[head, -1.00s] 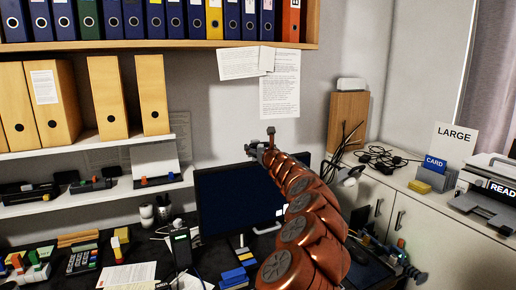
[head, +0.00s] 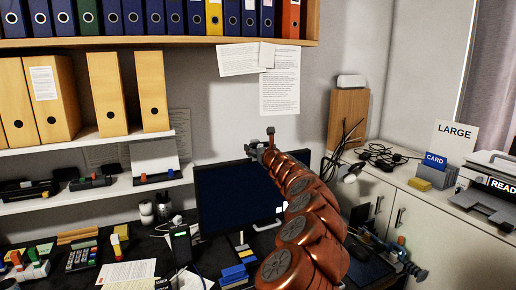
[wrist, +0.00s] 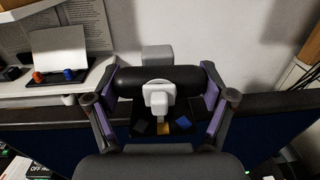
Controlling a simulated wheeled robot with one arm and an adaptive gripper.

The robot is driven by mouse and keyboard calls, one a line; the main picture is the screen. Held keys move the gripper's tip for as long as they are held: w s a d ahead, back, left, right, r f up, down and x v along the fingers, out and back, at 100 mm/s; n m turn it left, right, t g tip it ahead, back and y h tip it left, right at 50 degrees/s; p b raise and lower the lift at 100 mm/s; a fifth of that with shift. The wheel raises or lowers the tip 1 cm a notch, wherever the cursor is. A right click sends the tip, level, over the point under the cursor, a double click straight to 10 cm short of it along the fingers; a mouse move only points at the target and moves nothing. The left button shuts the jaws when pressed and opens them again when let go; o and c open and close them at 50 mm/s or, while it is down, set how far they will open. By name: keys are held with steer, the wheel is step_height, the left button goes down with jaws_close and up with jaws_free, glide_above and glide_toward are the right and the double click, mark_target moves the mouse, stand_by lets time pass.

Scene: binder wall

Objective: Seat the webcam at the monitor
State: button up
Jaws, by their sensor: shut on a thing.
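The webcam, a dark rounded bar (wrist: 145,76), lies crosswise between the purple-padded fingers of my gripper (wrist: 160,88) in the wrist view. My gripper is shut on it. A pale block shows in front of the bar and a grey block behind it; I cannot tell whether they belong to it. The monitor (head: 225,200) stands on the desk with a dark blue screen. Its top edge also crosses the wrist view (wrist: 275,103). In the head view my gripper (head: 252,149) is at the monitor's top edge and the webcam is too small to make out. I cannot tell whether webcam and monitor touch.
Shelves with binders (head: 135,18) and magazine files (head: 107,95) are at the left and above. Papers (head: 279,82) hang on the wall. The desk is cluttered with a phone (head: 80,260) and blocks. A cabinet (head: 440,225) with cables and a printer stands at the right.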

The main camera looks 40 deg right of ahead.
steer(key=shift+f+b, duration=0.6)
steer(key=shift+f, duration=0.25)
steer(key=o, duration=1.4)
steer(key=shift+o, duration=0.2)
steer(key=shift+s, duration=0.1)
steer(key=shift+s+r, duration=0.1)
steer(key=shift+s, duration=0.45)
steer(key=shift+s+a, duration=0.5)
steer(key=shift+s, duration=0.15)
steer(key=v, duration=0.9)
